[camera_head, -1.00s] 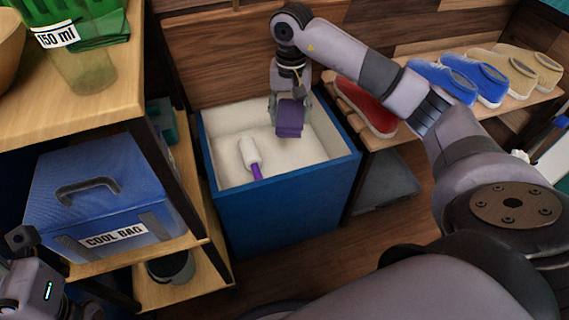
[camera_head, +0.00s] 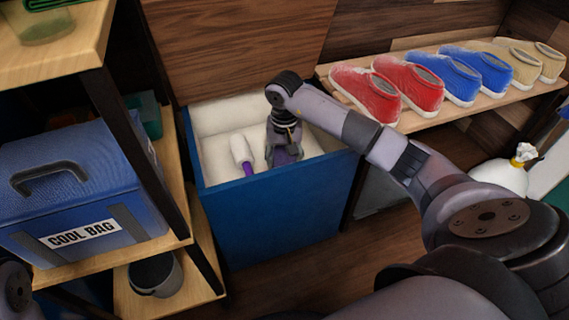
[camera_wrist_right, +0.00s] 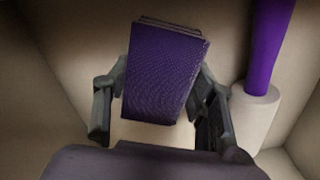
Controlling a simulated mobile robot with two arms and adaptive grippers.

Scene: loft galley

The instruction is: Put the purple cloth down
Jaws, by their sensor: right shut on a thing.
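The purple cloth (camera_wrist_right: 162,75) is a folded block between the fingers of my right gripper (camera_wrist_right: 160,112) in the right wrist view. In the head view my right gripper (camera_head: 285,158) points down inside the blue bin with a white interior (camera_head: 280,212). There the gripper mostly hides the cloth. I cannot tell whether the cloth touches the bin floor. Of my left arm, only a part shows at the lower left edge of the head view; its gripper is out of sight.
A white roller with a purple handle (camera_head: 241,150) is in the bin, left of my right gripper; its handle also shows in the wrist view (camera_wrist_right: 266,45). A shelf with a blue cool bag (camera_head: 75,190) stands left. Red shoes (camera_head: 366,95) and blue shoes stand on a rack to the right.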

